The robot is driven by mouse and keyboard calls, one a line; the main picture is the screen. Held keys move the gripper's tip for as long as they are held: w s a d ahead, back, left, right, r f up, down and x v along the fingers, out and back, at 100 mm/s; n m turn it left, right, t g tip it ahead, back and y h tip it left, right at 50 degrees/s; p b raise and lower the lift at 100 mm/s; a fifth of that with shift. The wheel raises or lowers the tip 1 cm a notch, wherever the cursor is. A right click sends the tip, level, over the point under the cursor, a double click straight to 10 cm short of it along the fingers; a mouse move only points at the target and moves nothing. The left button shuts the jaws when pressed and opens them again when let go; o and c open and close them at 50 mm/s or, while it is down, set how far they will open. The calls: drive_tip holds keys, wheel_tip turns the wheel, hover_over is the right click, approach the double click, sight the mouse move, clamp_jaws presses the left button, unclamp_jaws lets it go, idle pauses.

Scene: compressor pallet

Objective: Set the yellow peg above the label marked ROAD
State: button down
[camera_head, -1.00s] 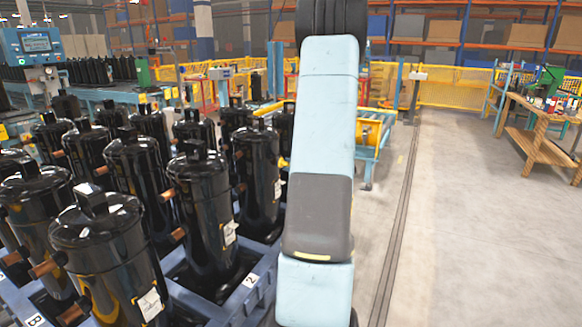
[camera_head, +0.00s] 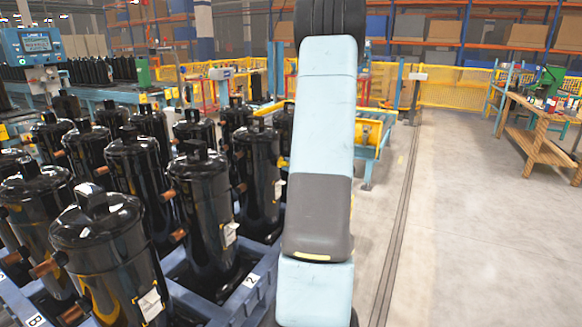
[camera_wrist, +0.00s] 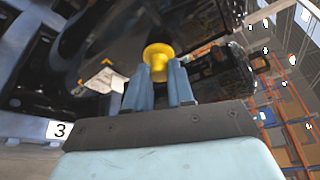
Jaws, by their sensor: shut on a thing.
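My gripper (camera_wrist: 158,76) shows in the wrist view, its two blue-grey fingers closed on the yellow peg (camera_wrist: 157,52). The peg's round flared end sticks out past the fingertips, close to dark, shiny compressor surfaces. I cannot tell if it touches them. In the head view my raised arm fills the middle and the gripper and peg are not visible. The blue pallet (camera_head: 198,307) at lower left carries labels reading 2 (camera_head: 251,281) and B (camera_head: 36,321); a label reading 3 (camera_wrist: 60,130) shows in the wrist view. I cannot make out a label reading ROAD.
Several black compressors (camera_head: 99,247) with copper stubs stand close together on the pallet. A control screen (camera_head: 37,42) stands at upper left. A yellow roller on a blue frame (camera_head: 370,138) is behind my arm. A wooden workbench (camera_head: 540,125) is at right; the floor before it is clear.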

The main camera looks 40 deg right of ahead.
drive_tip(key=shift+w+a, duration=0.1)
drive_tip(key=shift+w, duration=0.3)
idle(0.3)
drive_tip(key=c, duration=0.9)
unclamp_jaws()
drive_tip(key=shift+s, duration=0.15)
drive_tip(key=s, duration=0.4)
drive_tip(key=s+r, duration=0.1)
drive_tip(key=s, duration=0.4)
drive_tip(key=s+r, duration=0.1)
drive_tip(key=s, duration=0.3)
drive_tip(key=shift+s+d+r, duration=0.15)
drive_tip(key=shift+d, duration=0.1)
drive_tip(key=shift+a, duration=0.1)
